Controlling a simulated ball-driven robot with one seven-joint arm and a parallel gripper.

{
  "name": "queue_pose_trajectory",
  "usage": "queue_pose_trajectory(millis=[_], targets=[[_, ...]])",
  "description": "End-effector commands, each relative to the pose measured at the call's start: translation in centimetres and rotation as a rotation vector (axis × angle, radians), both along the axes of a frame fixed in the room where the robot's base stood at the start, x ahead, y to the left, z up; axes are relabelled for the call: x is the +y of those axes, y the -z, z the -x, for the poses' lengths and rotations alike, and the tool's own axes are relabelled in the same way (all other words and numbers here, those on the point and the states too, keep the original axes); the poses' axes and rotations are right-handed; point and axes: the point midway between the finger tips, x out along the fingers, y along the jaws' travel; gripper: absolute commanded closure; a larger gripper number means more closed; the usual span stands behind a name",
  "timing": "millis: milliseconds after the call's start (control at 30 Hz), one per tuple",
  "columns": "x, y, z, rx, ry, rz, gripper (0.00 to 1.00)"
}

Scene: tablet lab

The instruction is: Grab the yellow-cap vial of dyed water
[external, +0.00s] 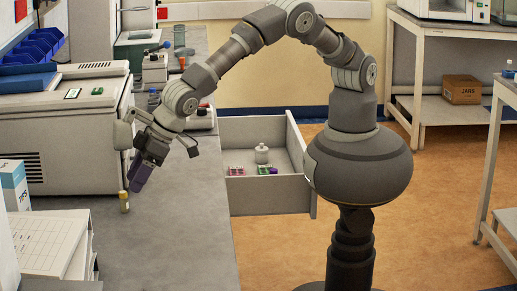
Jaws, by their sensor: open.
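The small yellow-cap vial (124,202) stands upright on the grey bench, with amber-looking contents and a yellowish top. My gripper (134,189) points down and slightly left, with its tip in the picture just above and to the right of the vial's cap. My gripper is open and holds nothing that I can see. The gap between its fingers is hard to make out at this size. I cannot tell how far the tip is from the cap in depth.
A large white bench machine (60,130) stands behind the vial. A white and blue box (15,186) and a white paper rack (50,243) lie at the left. An open drawer (266,198) holds small coloured items and a white bottle. Bench (185,240) is clear right of the vial.

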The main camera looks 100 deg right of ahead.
Motion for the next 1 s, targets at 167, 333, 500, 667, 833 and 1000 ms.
queue_pose_trajectory(millis=[167, 333, 500, 667, 833, 1000], targets=[[-0.1, 2.6, -1.5, 0.001, 0.001, 0.001, 0.46], [0.0, 4.8, -3.2, 0.001, 0.001, 0.0, 0.46], [0.1, 5.6, -3.9, 0.001, -0.001, 0.001, 0.46], [0.1, 5.5, -3.9, 0.001, -0.001, 0.001, 0.46], [0.1, 5.5, -3.8, 0.001, -0.001, 0.001, 0.81], [0.1, 5.5, -3.8, 0.001, 0.0, 0.002, 1.0]])
